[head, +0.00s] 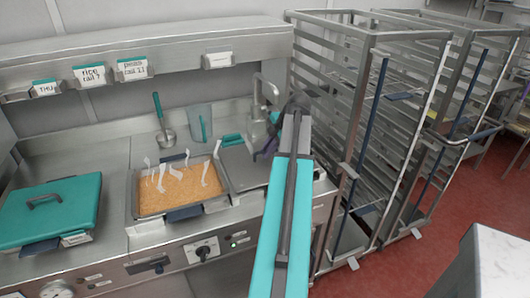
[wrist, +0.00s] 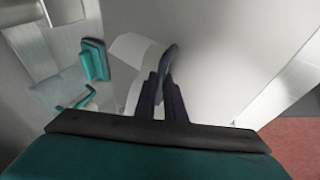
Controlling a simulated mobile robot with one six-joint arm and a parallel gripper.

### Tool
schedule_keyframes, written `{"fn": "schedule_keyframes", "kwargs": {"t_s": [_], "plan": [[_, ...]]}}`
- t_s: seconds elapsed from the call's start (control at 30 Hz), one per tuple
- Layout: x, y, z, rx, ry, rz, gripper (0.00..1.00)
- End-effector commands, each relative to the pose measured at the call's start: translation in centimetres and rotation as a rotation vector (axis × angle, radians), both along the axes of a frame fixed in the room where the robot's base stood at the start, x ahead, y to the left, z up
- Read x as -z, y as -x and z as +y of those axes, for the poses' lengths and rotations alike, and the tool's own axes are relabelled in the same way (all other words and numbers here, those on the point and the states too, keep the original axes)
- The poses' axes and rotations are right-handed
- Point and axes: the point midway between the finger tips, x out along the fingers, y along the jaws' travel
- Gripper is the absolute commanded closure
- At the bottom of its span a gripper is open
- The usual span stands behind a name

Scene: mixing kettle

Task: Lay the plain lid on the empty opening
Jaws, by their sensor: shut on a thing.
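The plain lid (head: 243,167) shows in the head view as a flat grey plate, right of the food pan. It lies over or on the place of the right-hand opening, and I cannot tell whether it touches the rim. The opening itself is hidden. My gripper (head: 270,148) is above the lid's right part, partly hidden by my arm. In the wrist view my gripper (wrist: 163,88) is shut on a dark upright piece, apparently the lid's handle (wrist: 167,58). A broad grey surface, apparently the lid (wrist: 225,60), fills much of that view.
A pan of orange food (head: 178,190) steams at left, beside a teal-lidded unit (head: 50,210). A tap (head: 264,92), a clear jug (head: 199,121) and a ladle (head: 163,125) stand behind. Tall racks (head: 350,110) stand close on the right.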

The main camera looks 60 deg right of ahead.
Motion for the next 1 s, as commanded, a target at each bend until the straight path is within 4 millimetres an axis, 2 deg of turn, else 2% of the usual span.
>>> {"fn": "schedule_keyframes", "kwargs": {"t_s": [0.37, 0.4, 0.53, 0.77, 0.8, 0.9, 1.0], "plan": [[0.2, -0.05, -0.01, 0.001, 0.001, -0.002, 1.0], [0.2, -0.05, -0.01, 0.0, 0.0, -0.001, 0.89], [0.22, -0.04, 0.0, 0.0, 0.0, -0.001, 0.69], [0.45, 0.05, 0.06, -0.001, -0.002, 0.003, 0.68], [0.47, 0.05, 0.06, 0.0, -0.002, 0.003, 0.62], [0.53, 0.1, 0.09, 0.0, -0.003, 0.006, 0.57], [0.61, 0.15, 0.11, -0.001, -0.004, 0.007, 0.56]]}}
